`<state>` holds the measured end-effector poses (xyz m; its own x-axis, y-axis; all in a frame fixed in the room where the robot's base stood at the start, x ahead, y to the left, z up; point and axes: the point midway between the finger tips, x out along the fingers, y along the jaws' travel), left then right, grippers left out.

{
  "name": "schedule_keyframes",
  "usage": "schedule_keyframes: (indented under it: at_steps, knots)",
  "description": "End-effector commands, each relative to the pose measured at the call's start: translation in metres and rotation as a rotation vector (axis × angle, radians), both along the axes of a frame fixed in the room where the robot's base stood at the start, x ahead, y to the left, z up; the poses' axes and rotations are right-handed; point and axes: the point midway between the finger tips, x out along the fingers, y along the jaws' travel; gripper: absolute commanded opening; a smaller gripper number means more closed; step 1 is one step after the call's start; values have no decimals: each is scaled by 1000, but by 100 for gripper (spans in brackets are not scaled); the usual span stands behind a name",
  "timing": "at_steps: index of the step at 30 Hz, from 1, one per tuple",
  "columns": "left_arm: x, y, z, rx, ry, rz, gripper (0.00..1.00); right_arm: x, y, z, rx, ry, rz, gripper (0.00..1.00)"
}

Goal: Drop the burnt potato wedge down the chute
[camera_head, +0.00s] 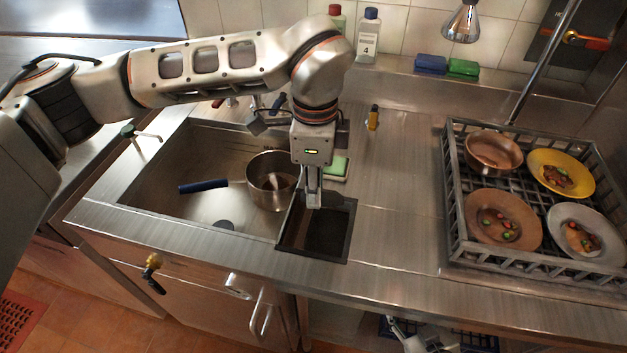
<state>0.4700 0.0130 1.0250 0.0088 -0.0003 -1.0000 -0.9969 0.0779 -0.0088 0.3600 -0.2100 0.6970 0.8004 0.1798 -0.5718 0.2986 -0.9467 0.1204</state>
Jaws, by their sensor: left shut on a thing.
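My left gripper (314,198) points down over the chute, a dark square opening with a black rim (342,245) in the steel counter. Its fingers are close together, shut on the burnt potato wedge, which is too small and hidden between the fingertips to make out. The fingertips are over the back part of the opening. I cannot tell how far above the rim they are. A grey part at the bottom edge, in front of the counter, looks like my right gripper (405,338); it is cut off, and its jaw state is unclear.
Left of the chute is a sink (160,205) with a blue-handled pot (265,185). A green-topped sponge (337,168) lies behind the chute. At right, a grey rack (455,215) holds a copper pan (492,153) and several plates with food scraps. The counter between chute and rack is clear.

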Motion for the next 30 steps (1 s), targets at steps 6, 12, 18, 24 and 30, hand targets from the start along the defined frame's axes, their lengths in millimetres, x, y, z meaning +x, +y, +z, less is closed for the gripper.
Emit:
schedule_keyframes:
  at_steps: [6,12,18,24,30]
  knots:
    - [0,0,-25,0,1,1,1,1,4,-1,6,-7,7,40]
    - [0,0,-44,0,-1,1,1,2,11,1,15,-15,16,40]
    - [0,0,-55,0,0,1,1,4,11,3,15,-23,17,40]
    - [0,0,-58,0,-2,1,1,5,9,2,13,-25,16,40]
    - [0,0,-57,0,-2,1,24,5,9,2,11,-23,15,40]
